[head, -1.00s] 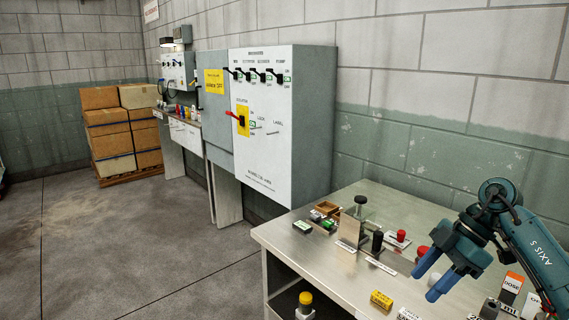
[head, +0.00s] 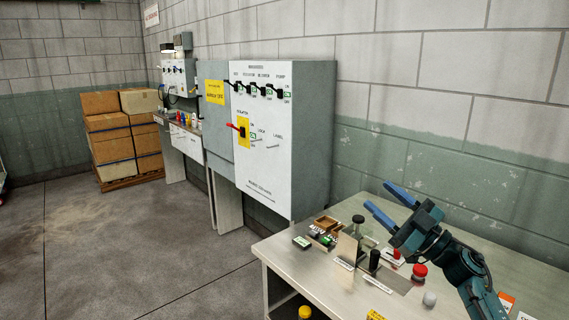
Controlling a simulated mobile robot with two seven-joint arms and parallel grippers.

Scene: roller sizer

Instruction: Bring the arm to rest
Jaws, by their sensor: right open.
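My right gripper (head: 384,202) is in the head view, above the metal table (head: 278,247) at the right. Its two blue fingers are spread apart with nothing between them and point up and to the left. The right arm comes in from the lower right corner. The gripper is clear of the small items on the table and of the wall behind. My left gripper is not in view.
On the table stand a small fixture with black knobs (head: 374,261), a wooden tray (head: 325,223), a red-topped item (head: 419,272) and a white ball (head: 430,299). Stacked boxes (head: 109,140) stand far left; the floor between is clear.

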